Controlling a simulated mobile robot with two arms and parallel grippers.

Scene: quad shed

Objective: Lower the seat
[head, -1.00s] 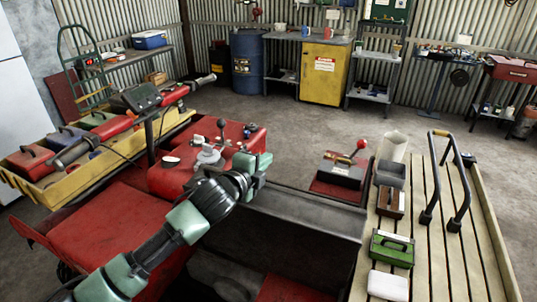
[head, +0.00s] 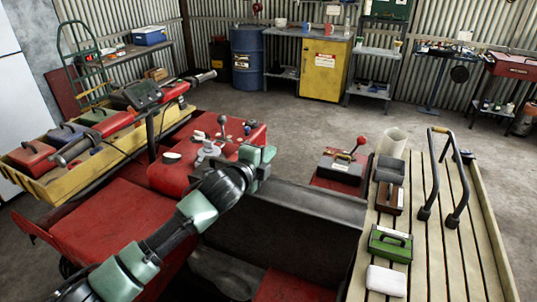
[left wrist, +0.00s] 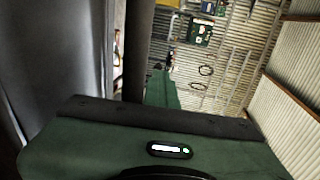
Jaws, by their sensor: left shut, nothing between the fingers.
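The dark grey seat (head: 300,222) of the red quad (head: 95,222) stands tilted up in the middle of the head view, with the open space beneath it (head: 222,272) showing. My left gripper (head: 264,158) is at the seat's upper left end, close to it; I cannot tell if they touch. Its fingertips are hidden in the head view. In the left wrist view the green gripper body (left wrist: 90,150) fills the bottom, and a grey surface, likely the seat (left wrist: 55,55), stands close on the left. The left gripper is shut and empty. My right gripper is not in view.
A red-knobbed lever (head: 358,142) stands beyond the seat. The slatted rack (head: 447,250) on the right carries a green box (head: 390,244), other small items and a dark rail (head: 434,165). Handlebars (head: 118,122) and a yellow tray (head: 60,183) are on the left. Open floor lies behind.

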